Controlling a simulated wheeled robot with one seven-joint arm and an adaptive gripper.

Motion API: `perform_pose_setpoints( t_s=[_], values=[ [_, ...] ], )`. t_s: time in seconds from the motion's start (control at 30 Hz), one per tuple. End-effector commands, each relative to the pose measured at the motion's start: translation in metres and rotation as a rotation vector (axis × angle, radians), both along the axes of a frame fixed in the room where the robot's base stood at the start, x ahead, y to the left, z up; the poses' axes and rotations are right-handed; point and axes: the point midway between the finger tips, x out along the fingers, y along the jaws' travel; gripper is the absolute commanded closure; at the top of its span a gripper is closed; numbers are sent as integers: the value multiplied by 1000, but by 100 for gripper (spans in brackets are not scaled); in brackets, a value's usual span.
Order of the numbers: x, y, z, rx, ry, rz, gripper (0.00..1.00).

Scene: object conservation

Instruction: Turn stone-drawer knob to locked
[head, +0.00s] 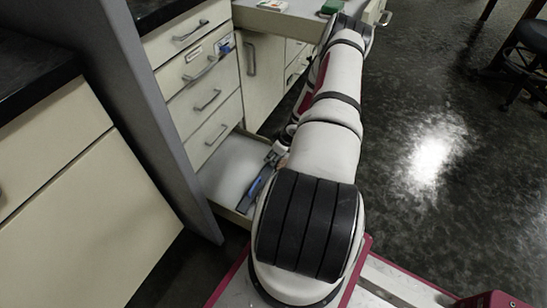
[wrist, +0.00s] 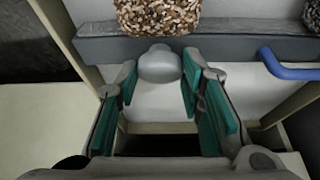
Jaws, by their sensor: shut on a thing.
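The grey rounded knob (wrist: 160,64) sits on a dark grey bar (wrist: 225,47) in the wrist view. My gripper (wrist: 159,72) has its teal-padded fingers on both sides of the knob and is shut on it. In the head view my gripper (head: 279,150) is low beside the pulled-out bottom drawer (head: 228,167), partly hidden by my arm. A speckled brown stone (wrist: 158,14) lies just behind the bar, above the knob. The knob's marking or lock position cannot be read.
A blue handle (wrist: 287,69) stands out from the bar, right of the knob. A second stone (wrist: 313,12) is at the right edge. Cabinet drawers (head: 207,97) rise behind the open one.

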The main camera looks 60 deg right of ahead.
Motion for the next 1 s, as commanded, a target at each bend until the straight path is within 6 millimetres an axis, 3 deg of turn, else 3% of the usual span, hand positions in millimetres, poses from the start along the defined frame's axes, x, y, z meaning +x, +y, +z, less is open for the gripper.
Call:
perform_pose_setpoints(
  t_s=[1.0],
  values=[
    [0, 3, -2, 0, 1, -334, 93]
  ],
)
